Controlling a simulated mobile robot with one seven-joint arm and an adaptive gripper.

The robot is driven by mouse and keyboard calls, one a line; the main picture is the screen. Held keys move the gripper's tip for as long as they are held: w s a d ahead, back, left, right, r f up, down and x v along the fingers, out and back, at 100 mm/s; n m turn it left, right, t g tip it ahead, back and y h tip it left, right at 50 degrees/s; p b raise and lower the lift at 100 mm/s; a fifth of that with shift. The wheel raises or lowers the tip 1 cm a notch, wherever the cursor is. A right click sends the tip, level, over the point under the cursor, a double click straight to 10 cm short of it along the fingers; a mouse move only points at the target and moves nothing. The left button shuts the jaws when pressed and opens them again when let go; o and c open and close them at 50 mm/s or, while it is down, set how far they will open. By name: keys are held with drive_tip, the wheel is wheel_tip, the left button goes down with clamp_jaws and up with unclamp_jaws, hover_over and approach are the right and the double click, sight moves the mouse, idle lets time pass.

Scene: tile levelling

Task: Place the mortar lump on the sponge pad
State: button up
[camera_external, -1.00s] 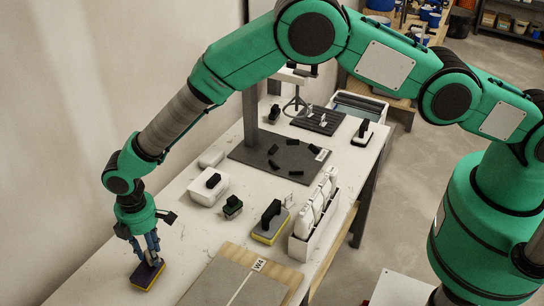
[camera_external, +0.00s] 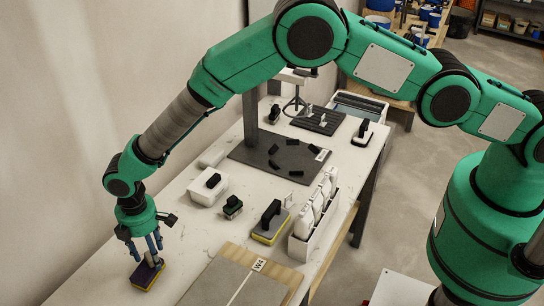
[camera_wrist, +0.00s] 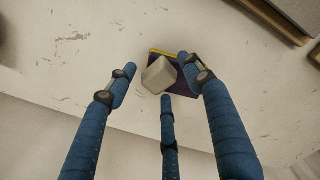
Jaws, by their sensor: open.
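The mortar lump (camera_wrist: 159,75) is a pale grey-beige block in the wrist view. It rests on the sponge pad (camera_wrist: 187,87), tilted relative to the pad and towards its left side. The pad is dark purple on top with a yellow layer below; it also shows at the front left of the table in the external view (camera_external: 147,277). My gripper (camera_external: 145,250) is directly above the pad, with its blue fingers spread. In the wrist view the open fingers (camera_wrist: 155,82) surround the lump without visibly gripping it. The lump cannot be made out clearly in the external view.
A white rack (camera_external: 315,220) and a board marked W4 (camera_external: 240,283) lie to the right. The tabletop around the pad is clear.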

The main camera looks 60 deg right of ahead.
drive_tip(key=shift+r, duration=0.1)
wheel_tip(320, 180, up, 12)
idle(0.8)
idle(0.6)
drive_tip(key=shift+r, duration=0.15)
